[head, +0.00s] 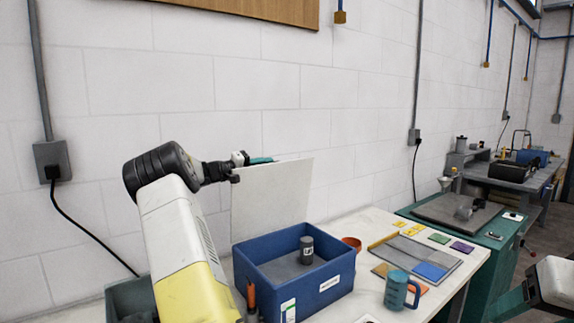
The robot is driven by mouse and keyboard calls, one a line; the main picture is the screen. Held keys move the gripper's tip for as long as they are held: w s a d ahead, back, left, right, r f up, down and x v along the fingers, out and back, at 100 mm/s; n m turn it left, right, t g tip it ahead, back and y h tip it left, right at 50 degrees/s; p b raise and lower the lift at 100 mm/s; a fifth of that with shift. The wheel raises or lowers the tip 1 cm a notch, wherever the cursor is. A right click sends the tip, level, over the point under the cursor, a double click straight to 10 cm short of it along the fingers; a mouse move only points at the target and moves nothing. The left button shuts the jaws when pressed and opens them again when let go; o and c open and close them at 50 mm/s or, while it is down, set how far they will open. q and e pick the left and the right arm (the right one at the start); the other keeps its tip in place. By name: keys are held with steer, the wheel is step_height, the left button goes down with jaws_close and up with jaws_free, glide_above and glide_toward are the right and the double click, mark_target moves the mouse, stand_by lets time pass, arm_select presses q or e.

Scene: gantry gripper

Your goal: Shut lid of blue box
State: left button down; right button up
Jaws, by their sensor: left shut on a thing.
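The blue box (268,300) stands open on the white table in the head view. Its pale grey lid (272,198) is raised upright at the back of the box, against the wall side. A dark grey cylinder with a white label (306,250) stands inside the box. My left gripper (254,162) is at the upper left edge of the lid and is shut on it. My left arm hides part of the lid's left side and the box's left surroundings. Part of my right arm shows at the lower right, but its gripper fingers are not visible.
A teal mug (396,290) and a small orange-brown pot (352,243) stand right of the box. A tray with coloured tiles (428,271) lies further right. A dark green bin (130,298) is left of the box. The wall is close behind.

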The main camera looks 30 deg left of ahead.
mark_target(255, 176)
arm_select(q)
steer(key=s+d+f+m, duration=0.1)
steer(key=s+d+m, duration=0.1)
steer(key=d, duration=0.4)
steer(key=shift+s+d+f, duration=0.2)
steer(key=shift+s, duration=0.6)
steer(key=c, duration=1.6)
jaws_free()
steer(key=shift+o, duration=0.7)
steer(key=shift+r, duration=0.15)
steer(key=shift+v, duration=3.9)
